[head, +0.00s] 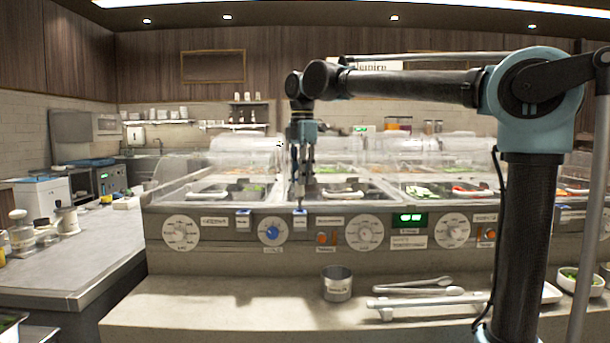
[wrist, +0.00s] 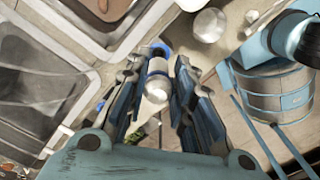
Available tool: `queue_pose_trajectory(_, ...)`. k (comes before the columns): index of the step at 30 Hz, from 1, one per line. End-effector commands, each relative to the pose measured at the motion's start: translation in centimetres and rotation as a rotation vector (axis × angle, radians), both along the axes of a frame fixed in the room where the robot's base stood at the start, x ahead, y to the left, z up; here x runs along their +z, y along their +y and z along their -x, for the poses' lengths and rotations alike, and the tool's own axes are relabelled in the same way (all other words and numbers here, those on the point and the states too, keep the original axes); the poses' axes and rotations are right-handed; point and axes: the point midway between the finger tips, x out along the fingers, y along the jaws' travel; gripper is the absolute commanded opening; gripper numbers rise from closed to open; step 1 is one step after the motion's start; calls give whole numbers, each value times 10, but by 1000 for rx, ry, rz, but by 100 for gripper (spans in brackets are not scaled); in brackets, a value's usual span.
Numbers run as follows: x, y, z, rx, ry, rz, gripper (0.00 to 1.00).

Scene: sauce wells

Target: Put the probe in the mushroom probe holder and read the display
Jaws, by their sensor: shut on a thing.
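My gripper (head: 303,178) points down over the front edge of the well counter. In the wrist view its fingers (wrist: 160,92) are shut on the probe (wrist: 158,84), a pale, silvery cylinder with a blue band. A small blue-and-white holder (head: 300,218) is on the counter front directly below my gripper. Whether the probe touches it or is inside it, I cannot tell. A label (head: 330,221) to its right is too small to read surely. A display (head: 410,218) with lit green figures is further right; I cannot make out its figures.
Dials (head: 272,230) line the panel, and clear covers (head: 340,152) stand behind the wells. A metal cup (head: 337,283) and tongs (head: 412,287) lie on the front shelf. The shelf's left part is clear.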

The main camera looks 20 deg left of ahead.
Motion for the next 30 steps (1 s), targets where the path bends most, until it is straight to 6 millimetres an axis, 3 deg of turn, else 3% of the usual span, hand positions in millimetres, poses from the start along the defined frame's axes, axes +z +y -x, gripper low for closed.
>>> queue_pose_trajectory(30, -15, 0, 0, 0, 0, 0, 0)
